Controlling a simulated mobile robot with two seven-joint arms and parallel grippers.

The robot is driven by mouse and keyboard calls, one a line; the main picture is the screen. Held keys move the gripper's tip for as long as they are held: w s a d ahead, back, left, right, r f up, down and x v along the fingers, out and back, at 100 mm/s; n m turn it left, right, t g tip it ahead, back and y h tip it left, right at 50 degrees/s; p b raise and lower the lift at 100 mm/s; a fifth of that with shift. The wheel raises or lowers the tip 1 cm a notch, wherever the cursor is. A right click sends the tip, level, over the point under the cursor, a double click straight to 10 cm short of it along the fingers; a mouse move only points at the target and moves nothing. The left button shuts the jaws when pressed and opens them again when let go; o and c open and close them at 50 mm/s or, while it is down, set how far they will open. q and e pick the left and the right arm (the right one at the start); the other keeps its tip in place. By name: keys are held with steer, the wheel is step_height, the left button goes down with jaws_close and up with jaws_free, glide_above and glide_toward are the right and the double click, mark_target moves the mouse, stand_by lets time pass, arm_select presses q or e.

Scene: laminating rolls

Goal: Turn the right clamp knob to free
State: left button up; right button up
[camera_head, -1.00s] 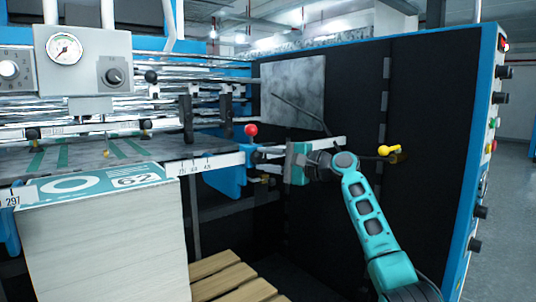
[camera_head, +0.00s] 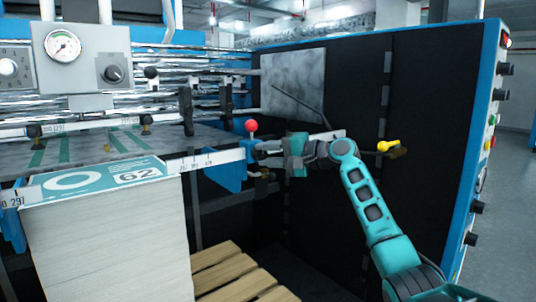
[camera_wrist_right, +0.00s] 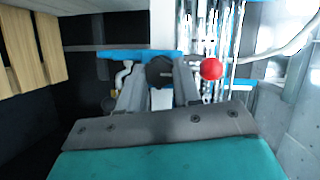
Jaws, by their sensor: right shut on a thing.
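The right clamp knob (camera_wrist_right: 160,72) is a black round knob at the right end of the rail, seen from close by in the right wrist view. My right gripper (camera_wrist_right: 158,88) has one finger on either side of it and is shut on it. In the head view my right gripper (camera_head: 264,147) reaches left to the blue clamp (camera_head: 225,168) and hides most of the knob. A red ball (camera_head: 251,126) on a short lever stands just above the gripper; it also shows in the right wrist view (camera_wrist_right: 211,69), close beside one finger. My left gripper is not in view.
A pale scale rail (camera_head: 205,160) runs along the table edge to the clamp. A tall paper stack (camera_head: 110,240) stands at left, with a wooden pallet (camera_head: 235,270) beside it. A dark cabinet side (camera_head: 430,140) bearing a yellow-knobbed lever (camera_head: 388,147) is behind my right arm.

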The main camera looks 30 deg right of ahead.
steer(key=shift+f, duration=0.1)
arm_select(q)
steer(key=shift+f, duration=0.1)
arm_select(e)
steer(key=o, duration=1)
steer(key=shift+o, duration=0.2)
arm_select(q)
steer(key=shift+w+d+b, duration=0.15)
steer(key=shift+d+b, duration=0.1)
steer(key=shift+b, duration=0.35)
arm_select(e)
steer(key=v, duration=1.3)
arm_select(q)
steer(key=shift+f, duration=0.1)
